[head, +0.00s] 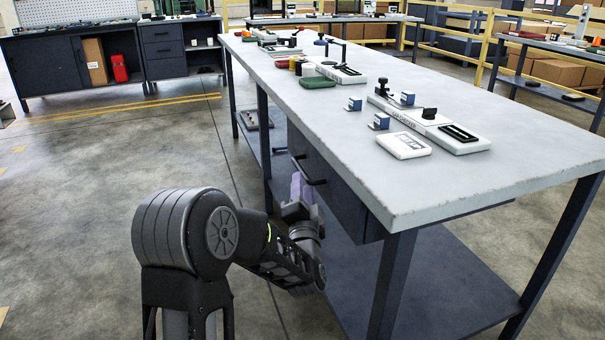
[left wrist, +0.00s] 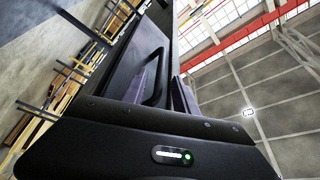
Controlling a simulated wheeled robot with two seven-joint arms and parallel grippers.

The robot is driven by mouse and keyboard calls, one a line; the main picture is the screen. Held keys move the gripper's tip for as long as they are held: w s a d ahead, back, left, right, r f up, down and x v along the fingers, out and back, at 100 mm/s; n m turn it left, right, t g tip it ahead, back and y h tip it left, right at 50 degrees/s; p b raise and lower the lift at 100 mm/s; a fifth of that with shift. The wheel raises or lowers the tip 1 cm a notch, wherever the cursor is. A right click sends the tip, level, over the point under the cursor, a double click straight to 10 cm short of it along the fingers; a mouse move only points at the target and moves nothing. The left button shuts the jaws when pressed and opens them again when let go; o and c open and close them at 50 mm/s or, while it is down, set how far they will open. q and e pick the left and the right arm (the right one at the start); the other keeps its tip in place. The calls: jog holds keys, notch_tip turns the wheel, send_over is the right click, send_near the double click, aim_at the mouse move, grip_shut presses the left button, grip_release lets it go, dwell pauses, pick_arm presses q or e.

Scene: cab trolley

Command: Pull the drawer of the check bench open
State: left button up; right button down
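The check bench (head: 455,170) has a light grey top and dark legs. Its dark drawer (head: 338,195) sits under the near left part of the top and looks closed. The drawer's black bar handle (head: 309,172) sticks out from the front; it also shows large in the left wrist view (left wrist: 160,76). My left gripper (head: 300,187), with purple finger pads, is at the handle, just below and in front of it. In the left wrist view the fingers (left wrist: 160,92) stand apart with the handle bar between them; contact cannot be told. My right gripper is out of view.
On the bench top are a white device (head: 404,145), small blue-and-white blocks (head: 379,121) and several other items. A lower shelf (head: 440,290) and a bench leg (head: 392,285) are close to my left arm. The floor left of the bench is clear.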

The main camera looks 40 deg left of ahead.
aim_at(302, 170)
pick_arm(q)
jog(key=x, duration=0.5)
jog(key=shift+w+a+b, duration=0.25)
jog(key=shift+w+b, duration=0.05)
jog(key=shift+b, duration=0.05)
jog(key=shift+c, duration=0.4)
grip_shut()
dwell(0.7)
